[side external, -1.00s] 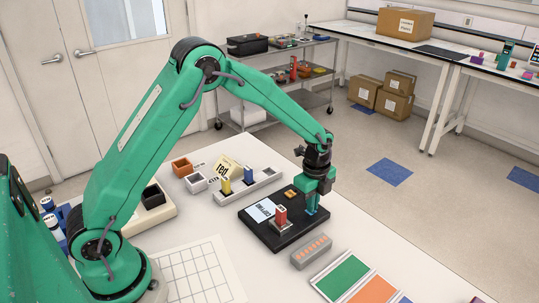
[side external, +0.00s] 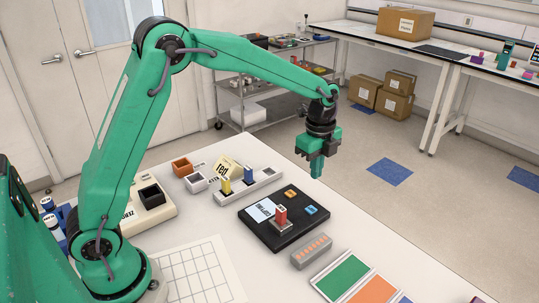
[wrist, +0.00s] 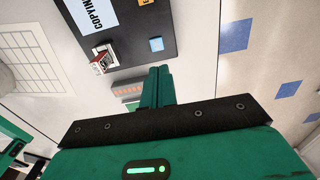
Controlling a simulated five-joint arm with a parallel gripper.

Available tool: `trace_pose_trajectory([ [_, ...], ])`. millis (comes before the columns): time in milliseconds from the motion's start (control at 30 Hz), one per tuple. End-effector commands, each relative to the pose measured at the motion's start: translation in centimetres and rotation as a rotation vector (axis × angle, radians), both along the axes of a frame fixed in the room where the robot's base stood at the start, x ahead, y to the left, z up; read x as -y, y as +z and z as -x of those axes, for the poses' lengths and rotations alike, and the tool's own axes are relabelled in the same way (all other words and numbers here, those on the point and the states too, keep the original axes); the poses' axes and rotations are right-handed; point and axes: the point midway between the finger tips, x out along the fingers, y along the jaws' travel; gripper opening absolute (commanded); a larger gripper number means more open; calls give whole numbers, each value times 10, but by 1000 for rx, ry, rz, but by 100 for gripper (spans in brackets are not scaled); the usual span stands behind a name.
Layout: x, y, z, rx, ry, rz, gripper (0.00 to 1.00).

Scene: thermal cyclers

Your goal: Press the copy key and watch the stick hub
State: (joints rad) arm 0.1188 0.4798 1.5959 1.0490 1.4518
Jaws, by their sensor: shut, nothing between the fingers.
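A black console (side external: 259,231) lies on the white table, with a pale blue screen (side external: 261,209), a red stick (side external: 281,215) upright in a metal socket, an orange key (side external: 291,194) and a blue key (side external: 310,210). I cannot read which key is the copy key. My gripper (side external: 317,172) is shut and empty, pointing down, raised above the console's far right side and clear of it. Its shut fingers (wrist: 156,88) also show in the wrist view.
A grey block with orange lights (side external: 311,251) sits near the console's front right. Behind is a pale rack (side external: 264,190) with yellow and blue sticks. Green and orange mats (side external: 342,275) lie at front right. The gridded sheet (side external: 198,272) is empty.

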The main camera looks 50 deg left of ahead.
Motion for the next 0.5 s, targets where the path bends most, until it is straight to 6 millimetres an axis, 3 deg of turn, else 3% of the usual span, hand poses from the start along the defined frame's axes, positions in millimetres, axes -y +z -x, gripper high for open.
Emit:
trace_pose_trajectory([
  [200,0,21,0,2,0,0,0],
  [500,0,25,0,0,0,0,0],
])
